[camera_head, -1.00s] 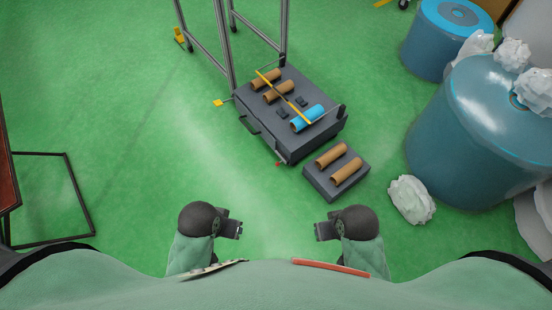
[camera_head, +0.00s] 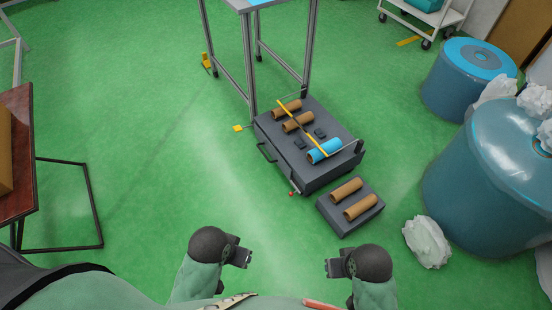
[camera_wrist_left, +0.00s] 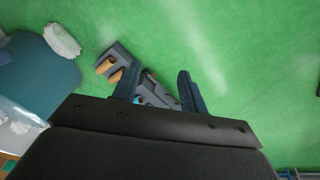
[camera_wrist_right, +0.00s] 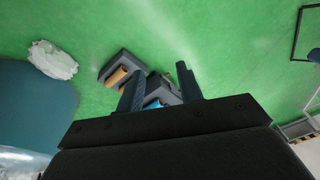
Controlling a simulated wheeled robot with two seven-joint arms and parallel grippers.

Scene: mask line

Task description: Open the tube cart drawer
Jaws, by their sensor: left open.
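The tube cart (camera_head: 318,184) is a low dark grey box at centre right in the head view. On its top lie brown tubes (camera_head: 298,122), a blue tube (camera_head: 324,151) and a yellow bar across them. A dark handle (camera_head: 266,153) sticks out of its left side. A red-tipped lever (camera_head: 293,190) is at its near corner. My left gripper (camera_head: 246,259) and right gripper (camera_head: 330,267) are both in front of the cart, apart from it and empty. In the left wrist view the left fingers (camera_wrist_left: 157,88) stand apart; in the right wrist view the right fingers (camera_wrist_right: 164,85) also stand apart.
A grey block (camera_head: 333,217) with two brown tubes stands beside the cart. Large blue rolls (camera_head: 480,165) and crumpled white bundles (camera_head: 427,242) are at right. A metal-framed table (camera_head: 250,70) stands behind the cart; another table (camera_head: 25,180) is at left. Green floor left of the cart is clear.

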